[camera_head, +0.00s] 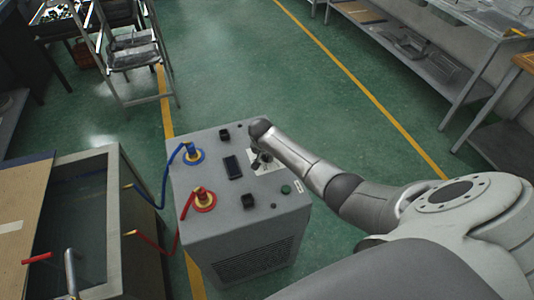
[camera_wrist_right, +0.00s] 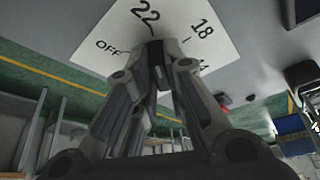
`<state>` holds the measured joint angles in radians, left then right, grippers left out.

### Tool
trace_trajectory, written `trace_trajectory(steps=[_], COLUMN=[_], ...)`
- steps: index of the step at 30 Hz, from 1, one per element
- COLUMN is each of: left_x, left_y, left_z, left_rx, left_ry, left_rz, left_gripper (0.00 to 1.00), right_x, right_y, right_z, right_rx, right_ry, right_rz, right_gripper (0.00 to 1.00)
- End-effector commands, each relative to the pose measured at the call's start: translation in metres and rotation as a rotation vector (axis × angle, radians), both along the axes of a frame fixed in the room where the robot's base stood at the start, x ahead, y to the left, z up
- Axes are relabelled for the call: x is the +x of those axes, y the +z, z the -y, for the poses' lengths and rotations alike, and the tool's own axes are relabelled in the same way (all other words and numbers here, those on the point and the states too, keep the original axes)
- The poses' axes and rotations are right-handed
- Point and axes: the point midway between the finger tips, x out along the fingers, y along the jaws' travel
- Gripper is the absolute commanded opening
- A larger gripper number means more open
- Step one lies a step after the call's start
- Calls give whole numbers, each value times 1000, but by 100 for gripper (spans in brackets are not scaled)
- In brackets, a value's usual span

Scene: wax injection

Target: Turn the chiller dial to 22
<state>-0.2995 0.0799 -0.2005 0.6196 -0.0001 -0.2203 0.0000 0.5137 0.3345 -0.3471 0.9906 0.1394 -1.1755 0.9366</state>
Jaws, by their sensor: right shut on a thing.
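The chiller (camera_head: 235,225) is a grey box with a dial plate (camera_head: 272,168) on its top, at the right side. My right gripper (camera_head: 261,160) reaches down onto the dial from the right. In the right wrist view the white dial plate (camera_wrist_right: 112,32) shows the marks OFF, 22 and 18, with another number partly covered. My right gripper (camera_wrist_right: 160,72) is shut on the dial knob at the plate's middle, just below the 22. The fingers hide most of the knob, so I cannot tell exactly where it points. My left gripper is not in view.
A blue fitting (camera_head: 193,154) and a red fitting (camera_head: 203,197) with hoses stand on the chiller's left, beside a small dark display (camera_head: 233,167). A green button (camera_head: 286,189) is near the dial. A cabinet (camera_head: 120,210) stands at left.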

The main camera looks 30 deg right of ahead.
Motion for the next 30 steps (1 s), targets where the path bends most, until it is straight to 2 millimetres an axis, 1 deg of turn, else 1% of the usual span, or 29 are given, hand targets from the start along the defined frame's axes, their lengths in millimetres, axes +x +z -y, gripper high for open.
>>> trace_trajectory(steps=[1, 5, 6, 11, 23, 26, 30], left_x=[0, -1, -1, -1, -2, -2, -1], left_y=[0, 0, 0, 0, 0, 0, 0], left_z=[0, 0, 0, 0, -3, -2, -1], left_rx=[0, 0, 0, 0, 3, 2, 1], left_ry=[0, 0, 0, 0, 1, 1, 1], left_rz=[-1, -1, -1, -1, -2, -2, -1], left_gripper=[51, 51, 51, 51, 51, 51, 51], right_x=[-2, -2, -2, -2, -1, -3, -7], right_y=[-3, -3, -3, -3, 2, 8, 21], right_z=[-1, -1, -1, -1, -1, -2, -6], right_rx=[3, 3, 3, 2, 0, 1, 1], right_ry=[0, 0, 0, 1, 1, 2, 2], right_rz=[-7, -7, -7, -7, -1, -1, -1], right_gripper=[0, 0, 14, 34, 34, 34, 34])
